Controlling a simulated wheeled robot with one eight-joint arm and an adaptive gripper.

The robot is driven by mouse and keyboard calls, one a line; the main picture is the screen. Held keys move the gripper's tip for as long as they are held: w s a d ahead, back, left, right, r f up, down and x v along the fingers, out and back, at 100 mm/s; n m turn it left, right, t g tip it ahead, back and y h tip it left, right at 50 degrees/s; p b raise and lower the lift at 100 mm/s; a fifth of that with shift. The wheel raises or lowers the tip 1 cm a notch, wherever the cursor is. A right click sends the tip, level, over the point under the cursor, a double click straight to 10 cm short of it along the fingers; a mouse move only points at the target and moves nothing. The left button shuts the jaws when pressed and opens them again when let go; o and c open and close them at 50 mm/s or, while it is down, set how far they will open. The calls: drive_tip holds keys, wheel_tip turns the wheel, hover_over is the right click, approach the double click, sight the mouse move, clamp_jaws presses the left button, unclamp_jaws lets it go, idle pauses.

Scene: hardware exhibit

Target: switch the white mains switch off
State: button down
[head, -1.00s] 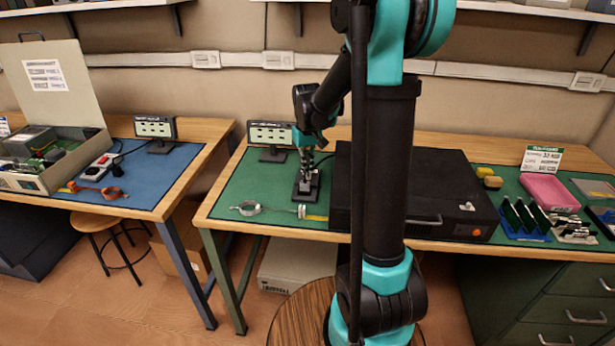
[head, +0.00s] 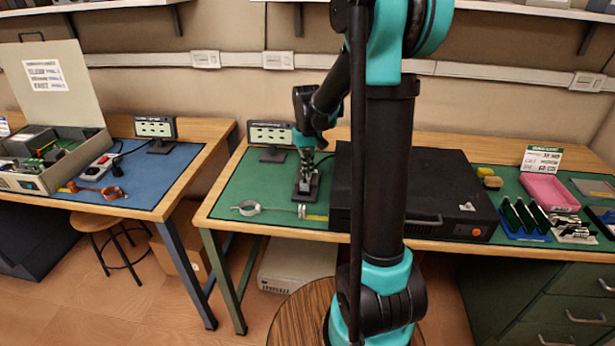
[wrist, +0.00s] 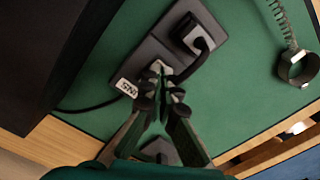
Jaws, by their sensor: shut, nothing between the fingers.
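A black mains box (head: 314,186) lies on the green mat of the middle bench; it also shows in the wrist view (wrist: 150,55), with a black plug and cable (wrist: 193,36) in one end. A small pale piece, which looks like the white switch (wrist: 158,66), shows on the box at my fingertips and is mostly hidden by them. A white label (wrist: 127,88) lies beside it. My gripper (wrist: 160,75) is shut and empty, pointing down at the box. It is over the box in the head view (head: 306,164). I cannot tell whether it touches the switch, or the switch's position.
A large black case (head: 440,190) stands close to the right of the box. A wrist strap with coiled cord (head: 250,208) lies in front on the mat, and a small display (head: 270,134) stands behind. Another bench at left holds a power strip (head: 98,168).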

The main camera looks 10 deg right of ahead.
wheel_tip(320, 180, up, 6)
drive_tip(key=shift+r, duration=0.2)
idle(0.6)
